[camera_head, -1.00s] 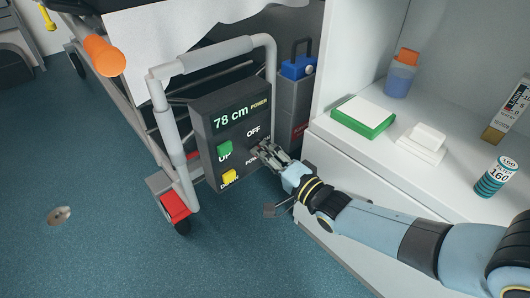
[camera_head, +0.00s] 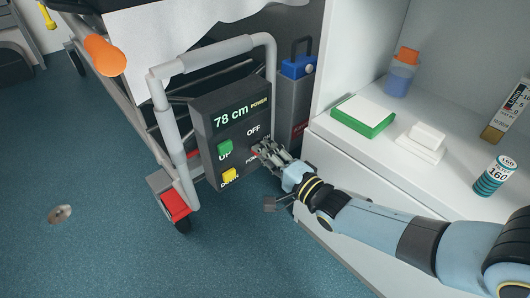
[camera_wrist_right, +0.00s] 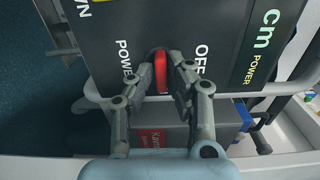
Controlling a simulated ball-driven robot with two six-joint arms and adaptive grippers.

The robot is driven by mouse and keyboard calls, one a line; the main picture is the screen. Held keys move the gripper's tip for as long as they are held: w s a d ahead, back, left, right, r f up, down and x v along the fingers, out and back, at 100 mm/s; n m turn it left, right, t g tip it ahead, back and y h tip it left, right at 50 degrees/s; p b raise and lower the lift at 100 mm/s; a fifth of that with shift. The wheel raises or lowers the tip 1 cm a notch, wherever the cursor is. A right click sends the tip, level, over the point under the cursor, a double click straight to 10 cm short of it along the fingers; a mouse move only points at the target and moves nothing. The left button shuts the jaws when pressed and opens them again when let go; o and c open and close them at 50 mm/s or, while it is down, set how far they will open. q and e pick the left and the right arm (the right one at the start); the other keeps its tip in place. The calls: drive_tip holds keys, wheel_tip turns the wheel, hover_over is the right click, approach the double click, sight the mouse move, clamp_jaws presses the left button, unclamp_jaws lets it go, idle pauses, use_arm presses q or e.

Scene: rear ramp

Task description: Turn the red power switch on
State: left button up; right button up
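The red power switch (camera_wrist_right: 160,72) shows in the right wrist view on the dark control panel (camera_wrist_right: 110,50), between the printed words POWER and OFF. My right gripper (camera_wrist_right: 163,70) has its two fingers on either side of the switch, with a small gap between the tips; I cannot tell whether they touch it. In the head view the right gripper (camera_head: 262,150) is at the right side of the panel (camera_head: 240,105) and hides the switch. The display reads 78 cm. My left gripper is not in view.
A green button (camera_head: 225,147) and a yellow button (camera_head: 230,174) are left of the gripper. The grey tube frame (camera_head: 180,140) surrounds the panel. A white shelf (camera_head: 400,160) holds a green box (camera_head: 363,118) and other items on the right.

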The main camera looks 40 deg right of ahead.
drive_tip(key=o, duration=0.3)
drive_tip(key=shift+s, duration=0.1)
drive_tip(key=s, duration=1.1)
drive_tip(key=shift+s+d, duration=0.4)
drive_tip(key=shift+d, duration=0.05)
